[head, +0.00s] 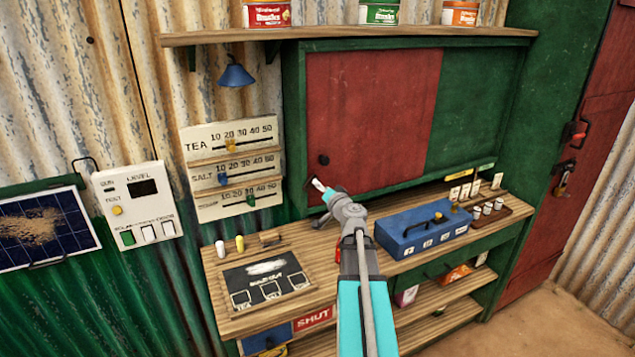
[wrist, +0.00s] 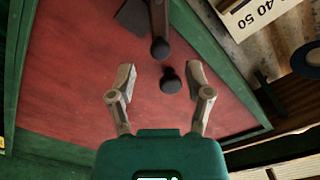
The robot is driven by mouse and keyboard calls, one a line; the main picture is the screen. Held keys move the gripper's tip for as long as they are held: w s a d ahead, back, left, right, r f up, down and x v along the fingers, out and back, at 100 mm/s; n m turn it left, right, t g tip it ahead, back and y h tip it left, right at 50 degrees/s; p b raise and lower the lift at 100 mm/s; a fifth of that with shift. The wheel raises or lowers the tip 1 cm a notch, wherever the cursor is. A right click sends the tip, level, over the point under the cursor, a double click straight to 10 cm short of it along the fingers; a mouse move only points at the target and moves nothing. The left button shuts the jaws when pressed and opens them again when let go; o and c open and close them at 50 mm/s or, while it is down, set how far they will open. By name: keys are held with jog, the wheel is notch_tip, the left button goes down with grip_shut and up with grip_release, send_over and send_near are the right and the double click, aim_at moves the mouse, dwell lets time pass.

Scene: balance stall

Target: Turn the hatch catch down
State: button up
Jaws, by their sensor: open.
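The hatch has a red panel (head: 365,105) in a green frame, with a dark round knob (head: 323,160) near its lower left. In the wrist view the knob (wrist: 170,80) shows between my fingers. A dark bar with a rounded end, which looks like the catch (wrist: 158,25), runs from the top edge of that view toward the knob. In the head view my gripper covers most of the catch area. My gripper (head: 319,186) is at the panel's lower left corner. In the wrist view my gripper (wrist: 162,75) has its fingers spread, holding nothing; contact cannot be told.
Below the hatch, the wooden counter (head: 255,325) carries a blue box (head: 400,235) and a dark slate (head: 268,280). A slider board (head: 232,170) and a blue lamp (head: 236,74) are left of the hatch. A shelf with tins (head: 350,33) runs above.

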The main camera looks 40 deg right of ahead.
aim_at(311, 184)
jog(key=shift+x, duration=2.15)
grip_shut()
